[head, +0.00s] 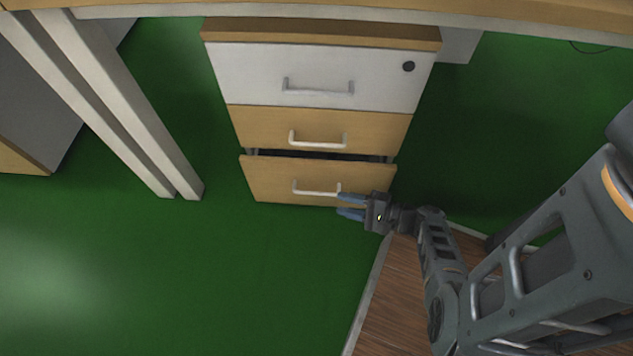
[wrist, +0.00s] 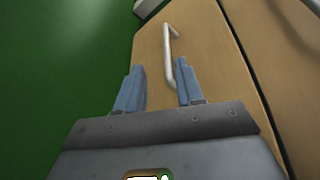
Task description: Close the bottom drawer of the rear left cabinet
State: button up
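The cabinet (head: 320,75) stands under a desk, with a white top drawer and two wooden drawers below. The bottom drawer (head: 275,180) is pulled out slightly, with a dark gap above its front. Its white bar handle (head: 316,191) also shows in the wrist view (wrist: 170,45). My gripper (head: 345,205) is at the lower right of the bottom drawer's front, near the handle's right end. Its two blue fingers (wrist: 158,92) are apart, with nothing clearly held between them. The near end of the handle is close to the right finger in the wrist view; I cannot tell whether they touch.
The middle drawer (head: 375,130) and the white top drawer (head: 235,75) look shut. White desk legs (head: 110,110) stand to the left. Green floor (head: 150,270) is open in front and left; a wooden floor strip (head: 385,315) lies at the lower right.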

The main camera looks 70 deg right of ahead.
jog(key=shift+m, duration=0.3)
jog(key=shift+d+r+b+x, duration=0.15)
jog(key=shift+b+x, duration=0.2)
jog(key=shift+x, duration=0.95)
jog(key=shift+d+r+b+x, duration=0.1)
jog(key=shift+b+x, duration=0.3)
jog(key=shift+x, duration=0.9)
jog(key=shift+d+r+b+x, duration=0.15)
jog(key=shift+b+x, duration=0.2)
jog(key=shift+x, duration=0.9)
jog(key=shift+w, duration=0.1)
jog(key=shift+c, duration=0.5)
grip_shut()
